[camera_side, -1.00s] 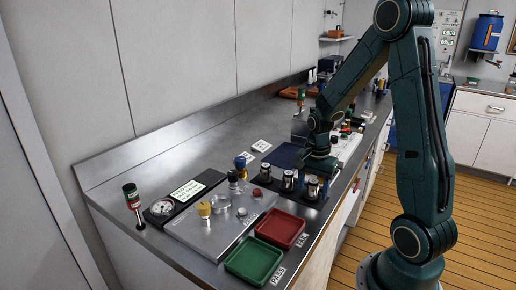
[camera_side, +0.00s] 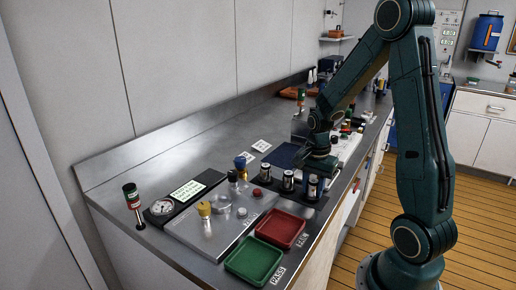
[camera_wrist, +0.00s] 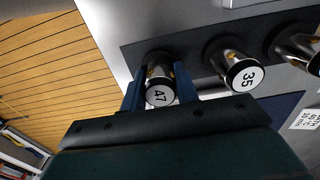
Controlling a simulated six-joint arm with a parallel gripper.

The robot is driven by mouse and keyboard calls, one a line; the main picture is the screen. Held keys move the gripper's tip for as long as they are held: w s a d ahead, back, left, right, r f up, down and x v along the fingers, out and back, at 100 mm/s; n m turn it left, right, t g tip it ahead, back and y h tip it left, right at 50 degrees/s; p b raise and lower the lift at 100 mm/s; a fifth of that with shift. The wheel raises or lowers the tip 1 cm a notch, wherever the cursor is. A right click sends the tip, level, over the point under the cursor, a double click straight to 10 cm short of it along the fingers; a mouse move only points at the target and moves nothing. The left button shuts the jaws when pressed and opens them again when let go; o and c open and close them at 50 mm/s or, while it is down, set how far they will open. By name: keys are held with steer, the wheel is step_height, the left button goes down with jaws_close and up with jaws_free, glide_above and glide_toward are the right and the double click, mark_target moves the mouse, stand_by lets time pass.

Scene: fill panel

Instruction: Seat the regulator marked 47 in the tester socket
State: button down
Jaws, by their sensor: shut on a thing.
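The regulator marked 47 (camera_wrist: 160,92) is a short metal cylinder with a white numbered cap. It stands at the end of a row in a dark rack, nearest the bench's front edge, and also shows in the side view (camera_side: 312,188). My gripper (camera_wrist: 160,90) is shut on it, one blue finger on each side; in the side view my gripper (camera_side: 315,174) is directly over it. The tester (camera_side: 195,232) is a grey plate with a brass-coloured knob and round fittings. I cannot tell which fitting is the socket.
A regulator marked 35 (camera_wrist: 243,75) and another metal one (camera_wrist: 298,50) stand beside 47 in the rack (camera_wrist: 195,60). A green tray (camera_side: 254,262) and a red tray (camera_side: 281,229) lie at the front edge. A dial gauge (camera_side: 162,208) and a red-green post (camera_side: 131,196) stand left.

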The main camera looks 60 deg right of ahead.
mark_target(310, 180)
step_height(310, 180, up, 20)
stand_by(0.7)
stand_by(0.5)
steer(key=w+a+r, duration=0.3)
steer(key=w+a, duration=1.6)
steer(key=f, duration=1.5)
steer(key=shift+s+f, duration=0.2)
steer(key=shift+f, duration=0.2)
steer(key=shift+f, duration=0.1)
steer(key=shift+f, duration=2.05)
